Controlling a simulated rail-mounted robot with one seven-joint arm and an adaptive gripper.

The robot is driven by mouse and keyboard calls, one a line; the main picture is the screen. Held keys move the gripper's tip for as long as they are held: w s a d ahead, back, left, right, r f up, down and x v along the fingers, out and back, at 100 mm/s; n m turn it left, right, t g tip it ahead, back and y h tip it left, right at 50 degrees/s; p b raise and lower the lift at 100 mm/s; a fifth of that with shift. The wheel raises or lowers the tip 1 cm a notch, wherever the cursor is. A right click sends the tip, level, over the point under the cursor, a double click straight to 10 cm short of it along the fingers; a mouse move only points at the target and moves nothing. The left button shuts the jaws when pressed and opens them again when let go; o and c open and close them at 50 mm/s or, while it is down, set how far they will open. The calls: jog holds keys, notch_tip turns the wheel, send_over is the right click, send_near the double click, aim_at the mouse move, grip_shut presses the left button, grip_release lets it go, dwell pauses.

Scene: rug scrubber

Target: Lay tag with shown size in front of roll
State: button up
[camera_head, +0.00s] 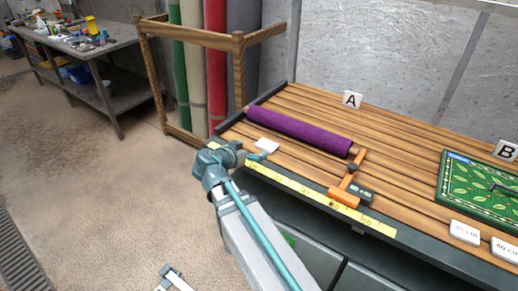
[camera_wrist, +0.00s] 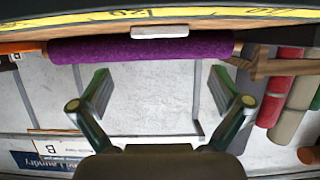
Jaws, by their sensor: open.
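The purple roll (camera_head: 300,130) lies on the slatted wooden bench top below sign A; it also shows in the wrist view (camera_wrist: 140,47). A white tag (camera_head: 266,146) lies in front of the roll's left part, between it and the yellow measuring tape (camera_head: 320,198); in the wrist view the tag (camera_wrist: 160,31) appears edge-on, its face unreadable. My gripper (camera_head: 262,156) is beside this tag at the bench's front edge. In the wrist view its fingers (camera_wrist: 160,80) are spread and empty, apart from the tag. An orange measuring tool (camera_head: 345,192) with a small display stands at the roll's right end.
Two white tags (camera_head: 464,231) (camera_head: 505,250) with cm sizes lie at the right, in front of a green leaf-patterned rug (camera_head: 485,190) near sign B. A wooden rack (camera_head: 240,80) with upright rolls stands left of the bench. Bare slats lie between roll and rug.

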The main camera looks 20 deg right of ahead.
jog(key=shift+v, duration=1.6)
